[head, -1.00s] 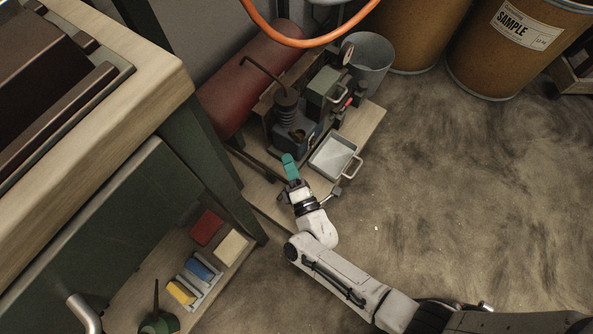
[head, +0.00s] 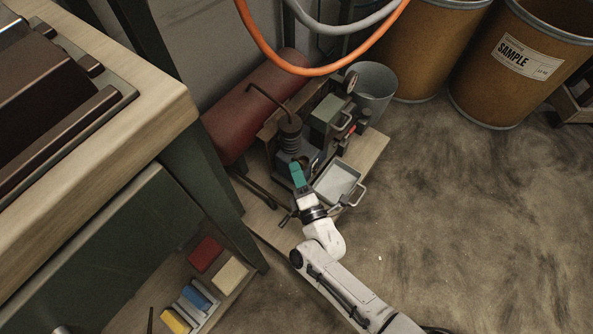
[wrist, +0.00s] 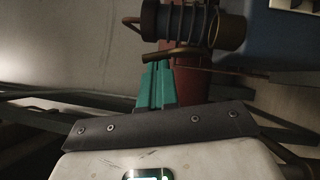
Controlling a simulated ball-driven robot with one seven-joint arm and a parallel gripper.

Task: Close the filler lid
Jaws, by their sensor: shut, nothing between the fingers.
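The machine (head: 291,158) with the filler stands on a low board, a dark ribbed cylinder (head: 290,138) at its left. A small brassy round part (head: 303,159), likely the filler opening and lid, shows just past my fingertips; I cannot tell how far the lid stands open. In the wrist view a short brass cylinder (wrist: 229,31) lies beside the ribbed part (wrist: 188,22), and a thin brass bar (wrist: 165,56) crosses just beyond the fingertips. My gripper (head: 297,168) has teal fingers, shut and empty, close to the machine's front. In the wrist view its fingertips (wrist: 157,66) seem near the bar; contact is unclear.
A metal tray (head: 337,183) with a handle sits right of my gripper. A red tank (head: 252,105) lies behind left, and a grey bucket (head: 374,85) stands behind right. An orange hose (head: 310,72) hangs above. The floor at right is clear.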

